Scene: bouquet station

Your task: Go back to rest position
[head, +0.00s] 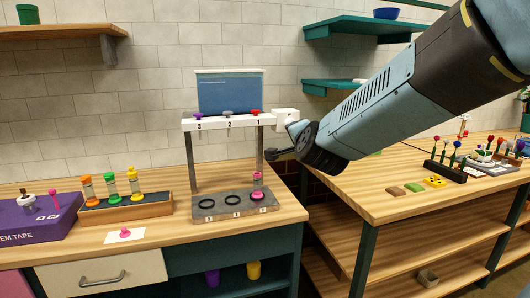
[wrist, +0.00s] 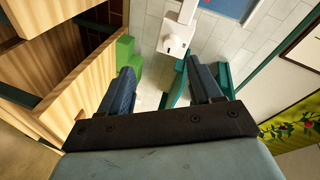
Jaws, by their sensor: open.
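My gripper (head: 276,155) is raised at the right end of the white-topped stand (head: 222,122), above the wooden bench. In the wrist view its two fingers (wrist: 162,82) are spread apart with nothing between them. In the head view the fingers are small, and my arm comes in from the upper right.
A wooden rack (head: 128,208) with orange, green and yellow-topped tubes stands left of the stand. A purple box (head: 32,224) is at the far left. The right bench (head: 365,205) holds small blocks and a flower rack (head: 445,170). Teal shelves (head: 343,86) hang on the wall behind my arm.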

